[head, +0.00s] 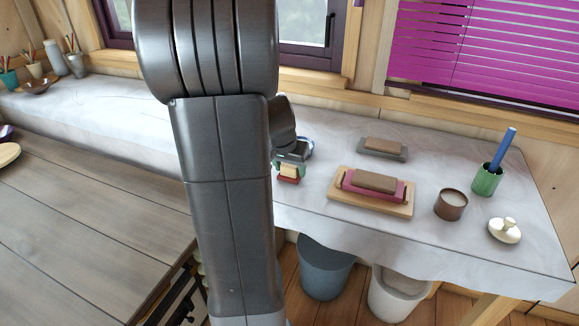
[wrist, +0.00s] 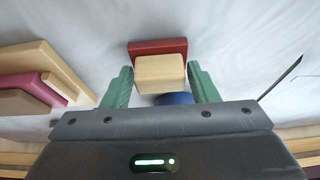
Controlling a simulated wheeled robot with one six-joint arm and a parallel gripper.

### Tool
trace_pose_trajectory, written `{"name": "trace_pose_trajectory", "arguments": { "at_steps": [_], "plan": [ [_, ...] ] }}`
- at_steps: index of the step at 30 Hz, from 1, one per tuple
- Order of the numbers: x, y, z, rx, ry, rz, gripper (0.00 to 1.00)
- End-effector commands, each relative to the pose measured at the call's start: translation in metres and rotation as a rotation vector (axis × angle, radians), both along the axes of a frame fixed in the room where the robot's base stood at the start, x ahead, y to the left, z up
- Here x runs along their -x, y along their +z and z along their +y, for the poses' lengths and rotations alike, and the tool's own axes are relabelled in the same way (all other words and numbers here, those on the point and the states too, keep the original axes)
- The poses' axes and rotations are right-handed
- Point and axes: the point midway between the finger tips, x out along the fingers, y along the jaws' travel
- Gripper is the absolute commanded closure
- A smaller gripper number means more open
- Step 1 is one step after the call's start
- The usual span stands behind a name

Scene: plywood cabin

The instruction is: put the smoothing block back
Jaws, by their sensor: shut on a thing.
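The block in my gripper (wrist: 161,84), taken as the smoothing block, has a pale wooden top (wrist: 160,72) and a red base (wrist: 150,46). My green fingers are shut on it, one on each side of the pale part. In the head view the block (head: 288,179) shows just below my gripper (head: 290,168), over the left part of the cloth-covered bench. I cannot tell whether its base touches the cloth. A similar block with a brown top and grey base (head: 383,148) stands to the right. Another, brown on magenta (head: 372,183), sits on a wooden board (head: 343,208).
A blue-and-white thing (head: 308,148) is partly hidden behind my gripper. Two bins (head: 326,272) stand below the bench edge.

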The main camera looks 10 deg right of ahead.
Motion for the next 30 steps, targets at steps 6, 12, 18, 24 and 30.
{"name": "trace_pose_trajectory", "arguments": {
  "at_steps": [6,12,18,24,30],
  "plan": [
    [0.000,-0.004,0.000,0.000,0.000,0.000,0.44],
    [0.000,-0.003,0.000,0.000,0.000,0.000,0.25],
    [0.000,-0.002,0.000,0.000,0.000,0.000,0.25],
    [0.004,0.015,0.003,0.001,0.002,-0.004,0.25],
    [0.017,0.052,0.012,0.000,0.002,-0.006,0.25]
  ]
}}
